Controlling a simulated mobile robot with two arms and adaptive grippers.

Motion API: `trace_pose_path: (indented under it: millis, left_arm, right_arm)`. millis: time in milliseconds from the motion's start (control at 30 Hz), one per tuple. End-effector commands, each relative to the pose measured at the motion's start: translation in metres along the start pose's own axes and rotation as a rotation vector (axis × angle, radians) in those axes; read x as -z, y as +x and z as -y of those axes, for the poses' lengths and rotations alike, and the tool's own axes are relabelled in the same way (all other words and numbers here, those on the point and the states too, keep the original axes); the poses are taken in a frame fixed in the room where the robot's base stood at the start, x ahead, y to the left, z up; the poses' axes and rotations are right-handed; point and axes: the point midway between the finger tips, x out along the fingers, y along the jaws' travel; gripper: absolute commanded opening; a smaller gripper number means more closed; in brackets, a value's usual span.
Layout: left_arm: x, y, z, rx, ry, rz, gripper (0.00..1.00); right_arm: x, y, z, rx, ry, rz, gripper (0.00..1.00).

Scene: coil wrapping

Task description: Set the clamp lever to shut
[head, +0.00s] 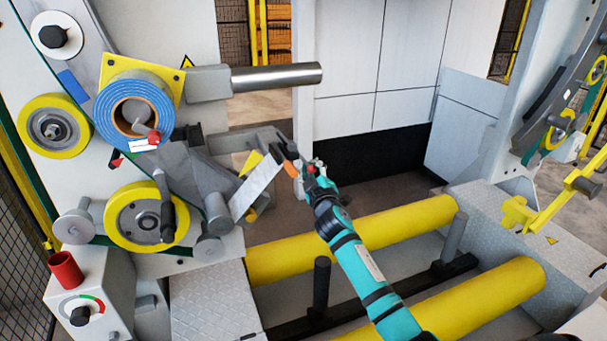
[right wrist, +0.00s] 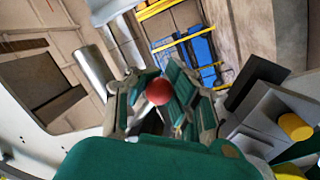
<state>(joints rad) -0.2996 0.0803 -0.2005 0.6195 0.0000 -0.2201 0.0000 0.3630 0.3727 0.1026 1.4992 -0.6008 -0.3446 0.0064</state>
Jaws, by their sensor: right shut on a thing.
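My right gripper (head: 308,172), at the end of the teal arm, is shut on a small red ball knob (head: 311,169), which I take to be the clamp lever's end. In the right wrist view the red knob (right wrist: 159,92) sits between the two fingers of my right gripper (right wrist: 160,98). The lever's shaft is mostly hidden by the gripper, so its angle is hard to tell. A grey machine arm with a dark, orange-tipped end (head: 290,168) is just left of the gripper. My left gripper is not in view.
A blue tape roll (head: 107,114) on a yellow plate, another red knob (head: 154,137) and a steel mandrel (head: 275,77) are left of my arm. Yellow rollers (head: 410,228) with dark upright posts lie below it. A yellow bracket (head: 560,210) stands at right.

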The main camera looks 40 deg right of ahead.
Motion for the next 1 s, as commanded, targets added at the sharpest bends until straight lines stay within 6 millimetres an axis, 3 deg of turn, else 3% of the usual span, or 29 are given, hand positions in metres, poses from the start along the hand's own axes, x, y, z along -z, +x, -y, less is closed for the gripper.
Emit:
trace_pose_path:
  millis: [167,600,1000]
  left_arm:
    - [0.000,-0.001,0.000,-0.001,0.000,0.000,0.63]
    - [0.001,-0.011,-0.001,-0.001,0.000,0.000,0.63]
    - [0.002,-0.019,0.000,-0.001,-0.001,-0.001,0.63]
  right_arm:
    - [-0.008,0.001,-0.010,0.000,-0.174,-0.021,0.00]
    - [0.000,0.008,-0.046,-0.023,-0.576,-0.104,0.00]
    - [0.011,0.010,-0.061,-0.035,-0.798,-0.152,0.00]
